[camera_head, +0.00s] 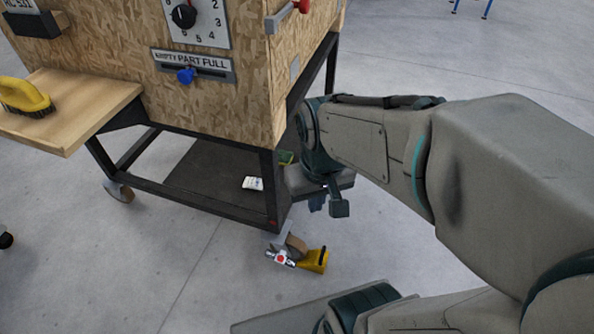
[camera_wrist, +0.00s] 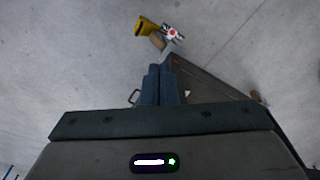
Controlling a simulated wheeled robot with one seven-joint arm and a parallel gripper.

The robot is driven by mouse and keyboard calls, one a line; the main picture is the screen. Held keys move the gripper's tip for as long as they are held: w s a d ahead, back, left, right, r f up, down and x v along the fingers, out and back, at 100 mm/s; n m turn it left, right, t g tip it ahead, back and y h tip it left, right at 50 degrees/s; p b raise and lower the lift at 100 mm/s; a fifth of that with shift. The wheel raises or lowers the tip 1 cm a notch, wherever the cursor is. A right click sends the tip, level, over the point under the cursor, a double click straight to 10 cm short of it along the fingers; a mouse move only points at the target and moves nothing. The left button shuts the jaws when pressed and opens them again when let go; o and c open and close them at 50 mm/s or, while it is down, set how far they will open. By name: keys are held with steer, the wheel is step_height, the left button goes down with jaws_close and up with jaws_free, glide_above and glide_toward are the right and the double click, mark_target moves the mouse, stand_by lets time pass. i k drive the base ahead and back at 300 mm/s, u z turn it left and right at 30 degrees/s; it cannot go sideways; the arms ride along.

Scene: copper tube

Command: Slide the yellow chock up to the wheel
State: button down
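The yellow chock (camera_head: 315,261) stands on the floor just right of the cart's near caster wheel (camera_head: 297,245) in the head view. The two look very close; I cannot tell whether they touch. In the wrist view the chock (camera_wrist: 147,26) lies beyond my fingertips, beside the brown wheel (camera_wrist: 158,41). My gripper (camera_wrist: 160,70) has its two blue fingers side by side, with nothing seen between them. In the head view my gripper (camera_head: 317,204) is beside the cart's lower frame, up-picture from the chock, apart from it and partly hidden by my arm.
A white pedal with a red dot (camera_head: 281,258) sits at the caster. The cart's dark frame (camera_head: 220,206) and lower shelf are close to my gripper. A yellow-handled brush (camera_head: 27,95) lies on the side board. The floor right of the chock is clear.

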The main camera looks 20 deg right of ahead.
mark_target(316, 261)
steer(key=k, duration=0.5)
steer(key=z, duration=2.15)
steer(key=i, duration=1.45)
steer(key=u, duration=2.35)
